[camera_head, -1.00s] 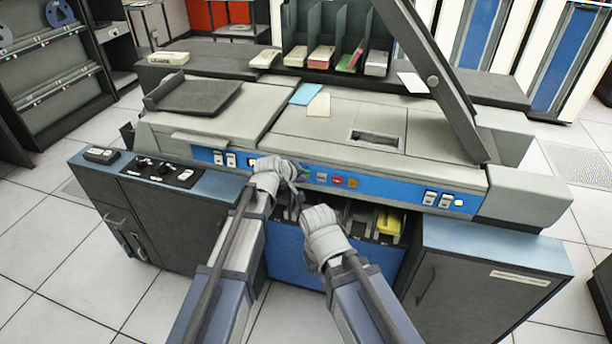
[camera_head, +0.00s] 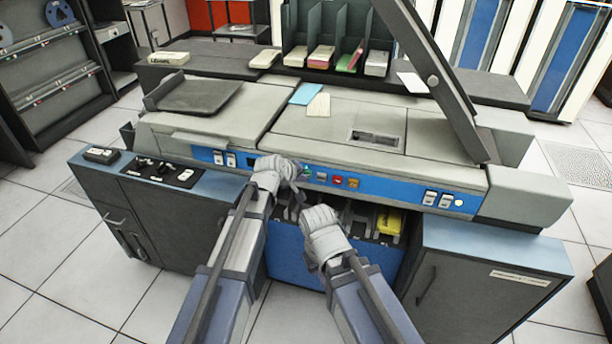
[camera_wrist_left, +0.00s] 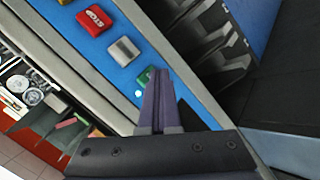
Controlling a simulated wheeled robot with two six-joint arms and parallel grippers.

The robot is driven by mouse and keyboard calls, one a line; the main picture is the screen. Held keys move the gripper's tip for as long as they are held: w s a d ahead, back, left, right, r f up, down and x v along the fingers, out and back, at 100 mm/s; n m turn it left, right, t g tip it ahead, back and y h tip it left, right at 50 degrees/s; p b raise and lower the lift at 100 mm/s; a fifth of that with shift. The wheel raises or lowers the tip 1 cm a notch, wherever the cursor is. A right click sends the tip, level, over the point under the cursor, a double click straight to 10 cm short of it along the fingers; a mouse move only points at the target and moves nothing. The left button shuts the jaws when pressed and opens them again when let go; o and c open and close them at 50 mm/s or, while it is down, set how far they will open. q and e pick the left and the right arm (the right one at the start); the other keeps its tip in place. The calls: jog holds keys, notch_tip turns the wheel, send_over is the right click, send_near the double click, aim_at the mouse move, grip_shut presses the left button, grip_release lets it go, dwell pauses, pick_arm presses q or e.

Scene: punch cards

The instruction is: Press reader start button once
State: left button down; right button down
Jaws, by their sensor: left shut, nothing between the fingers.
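The card reader's blue control panel (camera_head: 385,192) carries a row of small buttons: a green one (camera_head: 307,171), a grey one (camera_head: 322,176), a red one (camera_head: 337,181) and an orange one (camera_head: 353,183). My left gripper (camera_head: 297,186) is shut and empty just left of the green button. In the left wrist view, its fingertips (camera_wrist_left: 155,72) overlap the green button (camera_wrist_left: 146,76) and hide part of it. Contact cannot be told. The grey button (camera_wrist_left: 124,50) and red STOP button (camera_wrist_left: 94,19) lie beyond. My right gripper (camera_head: 322,232) is lower, before the reader; its finger opening cannot be made out.
White switches (camera_head: 437,199) sit at the panel's right end. Card slots with a yellow piece (camera_head: 389,222) lie below the panel. A blue card (camera_head: 307,94) and a cream card (camera_head: 319,105) lie on top. A dark slanted bar (camera_head: 440,85) rises at right.

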pick_arm(q)
jog(key=shift+s+a, duration=0.2)
jog(key=shift+s, duration=0.6)
jog(key=s, duration=0.1)
jog(key=s+a, duration=0.1)
jog(key=s, duration=0.2)
jog(key=shift+s+a, duration=0.25)
dwell(0.6)
jog(key=s+a+r+m+g+y+p, duration=0.2)
jog(key=s+m+g+y+p, duration=0.1)
jog(key=s, duration=0.9)
jog(key=s+a+r+m+g+y+p, duration=0.2)
jog(key=s+m+g+p, duration=0.3)
jog(key=s, duration=0.8)
jog(key=a+m+p, duration=0.1)
jog(key=m+p, duration=0.1)
jog(key=shift+r+y+p, duration=0.2)
jog(key=shift+y+p, duration=0.2)
